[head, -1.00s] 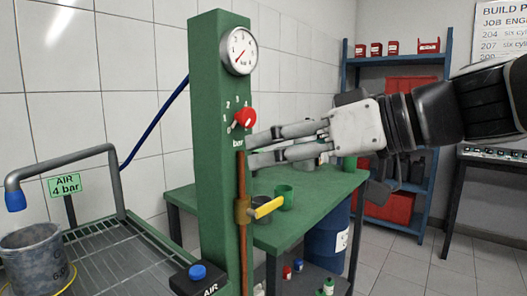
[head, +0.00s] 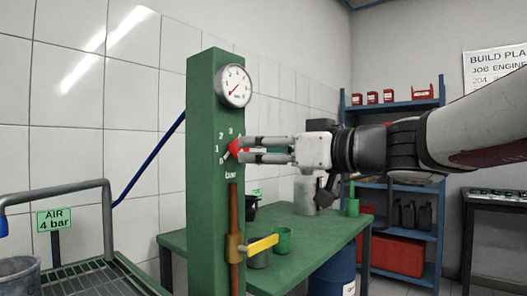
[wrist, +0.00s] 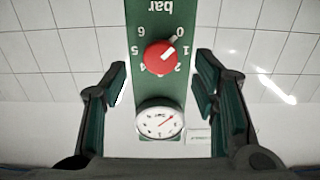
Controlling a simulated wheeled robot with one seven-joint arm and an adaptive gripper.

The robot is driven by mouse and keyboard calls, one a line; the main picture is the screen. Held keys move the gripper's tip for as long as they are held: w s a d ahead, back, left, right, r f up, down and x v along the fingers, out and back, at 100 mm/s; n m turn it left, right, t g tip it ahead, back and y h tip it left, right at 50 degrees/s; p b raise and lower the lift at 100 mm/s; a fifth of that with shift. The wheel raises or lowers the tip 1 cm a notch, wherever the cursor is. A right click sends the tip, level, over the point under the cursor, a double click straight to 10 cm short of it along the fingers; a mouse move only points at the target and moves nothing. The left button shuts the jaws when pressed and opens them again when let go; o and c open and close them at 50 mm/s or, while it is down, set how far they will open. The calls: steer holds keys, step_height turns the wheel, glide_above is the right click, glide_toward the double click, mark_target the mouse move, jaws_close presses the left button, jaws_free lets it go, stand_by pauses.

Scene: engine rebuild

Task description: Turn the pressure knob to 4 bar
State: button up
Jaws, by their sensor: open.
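The red pressure knob (head: 235,147) is on the green post (head: 205,210), above the word "bar". In the wrist view, which is upside down, the knob (wrist: 159,58) shows whole, its white pointer near 0. The 4 mark is on its lower left there. The round white gauge (head: 234,86) is above the knob; it also shows in the wrist view (wrist: 160,121), its needle at the low end. My gripper (head: 247,149) is open and level with the knob, its fingertips close to it. In the wrist view the fingers (wrist: 161,80) are spread to either side, with nothing between them held.
A sign reading "AIR 4 bar" (head: 55,219) stands at the left by a grey pipe. A yellow lever (head: 262,244) sticks out below the knob. A green table (head: 300,232) with cups is behind the post. A blue shelf (head: 405,108) stands farther back.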

mark_target(243, 150)
steer(key=shift+x, duration=2.55)
steer(key=c, duration=1.2)
steer(key=shift+o, duration=0.2)
